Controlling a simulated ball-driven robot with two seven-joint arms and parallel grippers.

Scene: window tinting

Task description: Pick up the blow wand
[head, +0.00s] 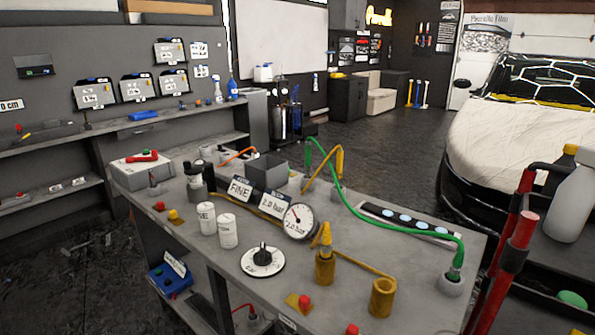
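No part labelled as a blow wand can be made out for certain. On the grey bench (340,300), a yellow-tipped nozzle piece (326,240) stands upright in a brass holder (325,268). A thin yellow line runs from near it to an open brass cup (382,298) at the right. Behind, a bent yellow-orange tube (339,163) rises beside a green hose (350,205), which arches to a pale round fitting (451,284) at the bench's right end. Neither of my grippers is in view.
A pressure gauge (300,221), a black knob on a white dial (263,259), two white cylinders (228,231) and signs reading FINE (240,189) and 2.0 bar (273,204) crowd the bench. Red posts (518,232) stand at right, near a covered car (500,150).

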